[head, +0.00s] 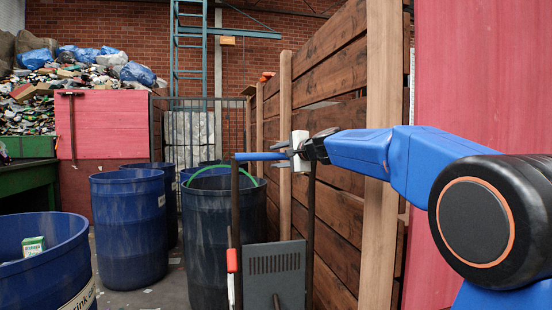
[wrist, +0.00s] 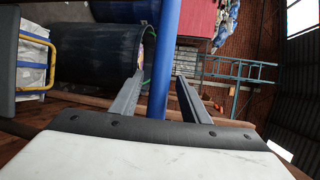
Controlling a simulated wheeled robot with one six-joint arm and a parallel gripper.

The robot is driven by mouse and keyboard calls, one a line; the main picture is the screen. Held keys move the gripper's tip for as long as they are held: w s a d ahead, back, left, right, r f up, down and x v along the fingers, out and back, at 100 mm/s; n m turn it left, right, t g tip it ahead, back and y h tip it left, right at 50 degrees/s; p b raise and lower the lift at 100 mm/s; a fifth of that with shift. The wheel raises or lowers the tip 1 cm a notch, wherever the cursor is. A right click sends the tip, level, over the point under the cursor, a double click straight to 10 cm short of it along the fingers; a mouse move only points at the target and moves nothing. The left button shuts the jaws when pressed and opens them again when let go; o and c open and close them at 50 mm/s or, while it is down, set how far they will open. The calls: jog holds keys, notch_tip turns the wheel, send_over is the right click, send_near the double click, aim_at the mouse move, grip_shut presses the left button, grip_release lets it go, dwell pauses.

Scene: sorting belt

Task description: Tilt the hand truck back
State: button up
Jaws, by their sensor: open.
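The hand truck stands upright in the lower middle of the head view, with dark side rails (head: 235,210) and a blue handle bar (head: 260,156) across the top. A grey vented box (head: 275,275) sits low between the rails. My gripper (head: 284,152) is at the right end of the handle bar, with its fingers pointing left. In the wrist view, the blue bar (wrist: 166,60) runs between the two spread fingers (wrist: 158,92). The fingers are open, with gaps visible on both sides of the bar. The truck's wheels and foot are out of sight.
A dark blue barrel (head: 208,235) stands close behind the truck. Another blue barrel (head: 128,230) and one at front left (head: 40,255) stand further left. A wooden plank fence (head: 335,90) runs close along the right. Some floor (head: 165,285) shows between the barrels.

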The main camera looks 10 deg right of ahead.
jog(key=shift+w+a+f, duration=0.1)
jog(key=shift+w+a, duration=0.15)
jog(key=shift+w, duration=0.2)
grip_shut()
jog(key=shift+s, duration=0.1)
